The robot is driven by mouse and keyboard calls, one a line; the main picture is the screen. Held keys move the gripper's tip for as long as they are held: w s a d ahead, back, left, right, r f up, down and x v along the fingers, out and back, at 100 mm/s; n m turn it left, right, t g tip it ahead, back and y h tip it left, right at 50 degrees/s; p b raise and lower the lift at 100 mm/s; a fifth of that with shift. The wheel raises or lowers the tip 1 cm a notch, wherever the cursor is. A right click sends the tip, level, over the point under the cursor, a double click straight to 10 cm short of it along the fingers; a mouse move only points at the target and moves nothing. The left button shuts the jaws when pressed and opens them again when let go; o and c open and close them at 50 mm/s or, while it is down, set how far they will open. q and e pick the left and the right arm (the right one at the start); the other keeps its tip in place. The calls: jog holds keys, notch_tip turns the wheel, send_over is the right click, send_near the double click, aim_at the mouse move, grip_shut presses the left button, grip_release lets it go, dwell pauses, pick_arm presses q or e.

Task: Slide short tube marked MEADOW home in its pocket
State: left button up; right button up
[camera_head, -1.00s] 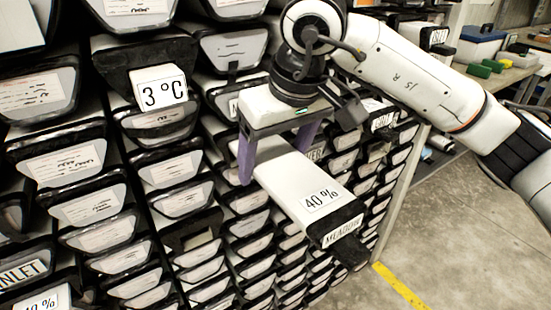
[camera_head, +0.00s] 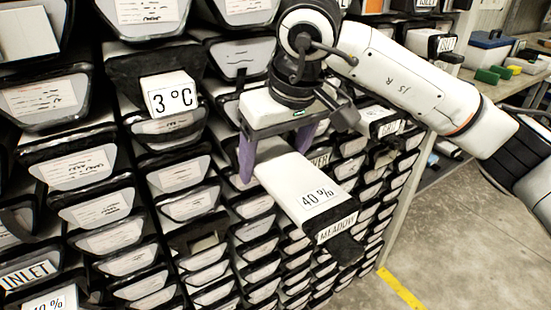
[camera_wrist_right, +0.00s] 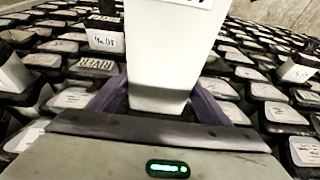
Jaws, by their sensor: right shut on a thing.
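The short tube marked MEADOW (camera_head: 303,190) is a white box-like tube with a 40 % label and a black front end with a handle. It sticks out of the rack front toward the lower right in the head view. My right gripper (camera_head: 275,155) is shut on it, its purple fingers on either side of the white body. In the right wrist view the white tube (camera_wrist_right: 165,50) runs up between the purple fingers (camera_wrist_right: 155,100). The tube's rear end and its pocket are hidden by the gripper and the tube. My left gripper is not in view.
A rack of stacked tubes with black-rimmed ends (camera_head: 95,210) fills the left and middle. A tube labelled 3 °C (camera_head: 172,95) juts out nearby. On the right are a bench with boxes (camera_head: 490,45), open floor (camera_head: 470,240) and a yellow line (camera_head: 400,288).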

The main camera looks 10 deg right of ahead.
aim_at(266, 147)
jog(key=shift+w+a+r+p, duration=0.1)
jog(key=shift+w+a+p, duration=0.2)
jog(key=shift+w, duration=0.45)
jog(key=shift+w+a+r+p, duration=0.1)
jog(key=shift+w+a+p, duration=0.15)
jog(key=shift+w, duration=0.45)
jog(key=o, duration=2.1)
jog(key=shift+w+d, duration=0.1)
jog(key=shift+d, duration=0.05)
jog(key=v, duration=1)
jog(key=shift+s+a, duration=0.2)
jog(key=shift+s, duration=0.15)
